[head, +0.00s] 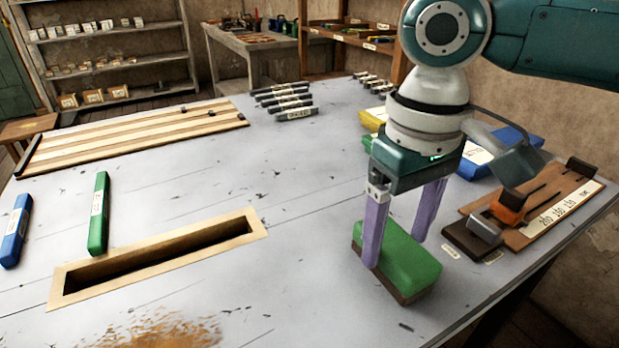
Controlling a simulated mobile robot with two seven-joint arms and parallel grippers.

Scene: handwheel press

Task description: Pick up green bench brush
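The green bench brush (408,262) has a green block top and a brown underside. It lies on the grey bench top near the front right. My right gripper (397,250) points down over it with its two purple fingers spread apart. One finger is on the near left side of the brush, and the other goes down behind its far right side. The fingers look open; whether either touches the brush is not clear. The brush appears to rest on the bench. My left gripper is not in view.
A long slot with a wooden rim (157,255) is left of the brush. A slim green box (98,213) and a blue one (16,231) lie further left. A wooden fixture (545,212) stands right of the brush, near the bench edge. A blue block (500,153) lies behind.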

